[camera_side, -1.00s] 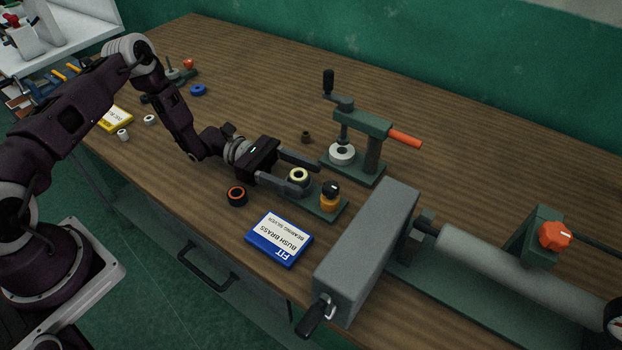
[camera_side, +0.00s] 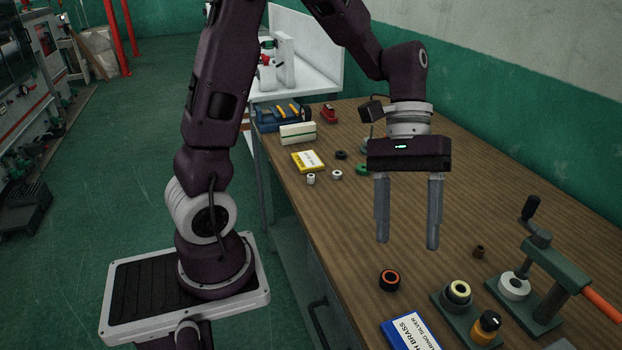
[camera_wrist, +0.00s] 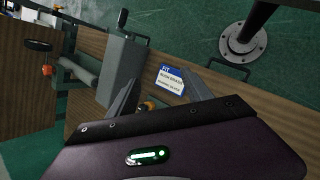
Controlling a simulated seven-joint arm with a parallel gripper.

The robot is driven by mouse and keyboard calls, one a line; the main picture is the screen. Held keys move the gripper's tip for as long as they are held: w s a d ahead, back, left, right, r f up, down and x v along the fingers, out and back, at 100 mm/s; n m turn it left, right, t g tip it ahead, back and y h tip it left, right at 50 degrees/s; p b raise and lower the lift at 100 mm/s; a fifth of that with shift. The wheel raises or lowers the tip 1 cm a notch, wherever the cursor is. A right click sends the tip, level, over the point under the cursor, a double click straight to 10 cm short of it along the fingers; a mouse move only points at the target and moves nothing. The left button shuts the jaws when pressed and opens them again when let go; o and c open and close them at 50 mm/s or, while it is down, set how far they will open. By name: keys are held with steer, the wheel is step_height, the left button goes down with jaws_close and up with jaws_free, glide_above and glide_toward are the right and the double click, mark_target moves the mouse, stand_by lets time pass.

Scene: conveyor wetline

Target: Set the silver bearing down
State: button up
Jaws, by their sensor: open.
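A dark-sided ring with a pale cream top (camera_side: 457,292) sits on a small green fixture plate (camera_side: 463,318), beside an orange and black knob (camera_side: 487,327). I cannot tell for sure whether this ring is the silver bearing. A pale silver-white ring (camera_side: 514,285) sits under the hand press. My gripper (camera_side: 407,244) is open and empty, pointing down above the bench, behind and left of the fixture in the side view. In the wrist view the fingers (camera_wrist: 160,96) are spread apart with nothing between them; the ring on the fixture is not clear there.
A blue card (camera_side: 410,333), reading bush brass and bearing silver, lies near the front edge. A black ring with orange (camera_side: 389,280) lies close by. The green press (camera_side: 548,262) stands at right. Small rings lie near the yellow card (camera_side: 307,160). The bench under my gripper is clear.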

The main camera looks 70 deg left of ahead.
steer(key=s+a+r+m+t+y, duration=0.3)
steer(key=s, duration=0.3)
steer(key=s+a+r+m+t+y, duration=0.2)
steer(key=s+a+r+t+y, duration=0.1)
steer(key=s, duration=0.3)
steer(key=shift+r+m+t, duration=0.25)
steer(key=shift+m+t, duration=0.15)
steer(key=shift+t, duration=0.4)
steer(key=shift+o, duration=0.5)
steer(key=shift+s+a, duration=0.3)
